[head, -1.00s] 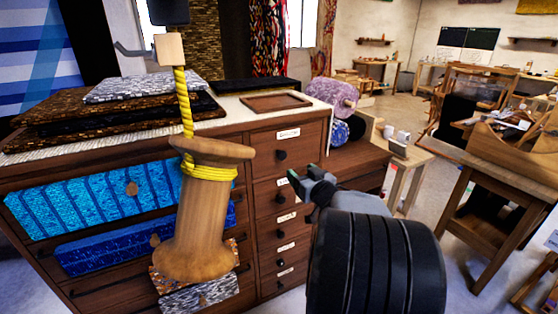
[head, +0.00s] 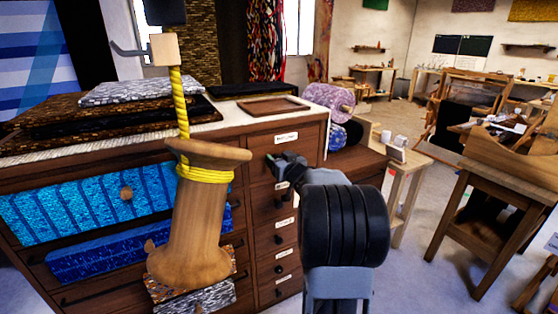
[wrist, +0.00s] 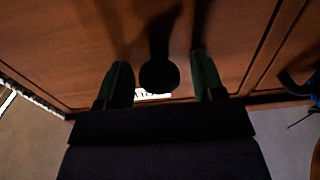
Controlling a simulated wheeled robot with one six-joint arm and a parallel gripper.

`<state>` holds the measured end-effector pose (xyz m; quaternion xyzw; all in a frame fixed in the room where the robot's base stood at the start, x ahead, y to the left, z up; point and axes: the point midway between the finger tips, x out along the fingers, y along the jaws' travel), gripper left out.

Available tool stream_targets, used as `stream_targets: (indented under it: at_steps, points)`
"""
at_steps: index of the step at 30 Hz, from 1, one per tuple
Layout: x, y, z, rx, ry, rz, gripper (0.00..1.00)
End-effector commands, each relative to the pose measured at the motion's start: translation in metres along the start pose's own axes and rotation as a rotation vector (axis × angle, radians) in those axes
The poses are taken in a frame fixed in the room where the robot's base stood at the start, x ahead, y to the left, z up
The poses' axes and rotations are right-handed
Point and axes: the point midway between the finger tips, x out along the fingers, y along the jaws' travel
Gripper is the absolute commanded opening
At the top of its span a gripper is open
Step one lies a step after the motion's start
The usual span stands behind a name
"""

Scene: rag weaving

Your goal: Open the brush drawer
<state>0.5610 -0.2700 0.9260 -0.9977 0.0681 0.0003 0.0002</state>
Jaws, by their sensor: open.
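A dark wooden cabinet (head: 312,135) has a column of small drawers on its right side, each with a dark knob and a white label. The labels are too small to read, so I cannot tell which is the brush drawer. My gripper (head: 283,162) is open at the top drawer (head: 262,140) of that column, just below its label (head: 286,137), and hides its knob in the head view. In the wrist view the round dark knob (wrist: 160,76) sits between the two parted fingers of my gripper (wrist: 163,78), with gaps on both sides. The drawer looks shut.
Wide drawers with blue cloth (head: 85,205) stick out there. A wooden stand (head: 405,175) and a workbench (head: 490,185) are at the right, with clear floor between.

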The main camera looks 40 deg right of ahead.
Motion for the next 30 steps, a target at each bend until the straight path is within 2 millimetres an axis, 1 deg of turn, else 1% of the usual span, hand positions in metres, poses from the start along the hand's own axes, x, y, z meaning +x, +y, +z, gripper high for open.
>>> stream_targets:
  at_steps: [7,26,30]
  points:
    - [0.0002,-0.0001,-0.0001,0.000,0.000,0.000,0.61]
    - [0.0000,-0.0001,-0.0002,0.000,0.000,0.000,0.01]
    - [0.0000,-0.0001,-0.0002,0.000,0.000,0.000,0.00]
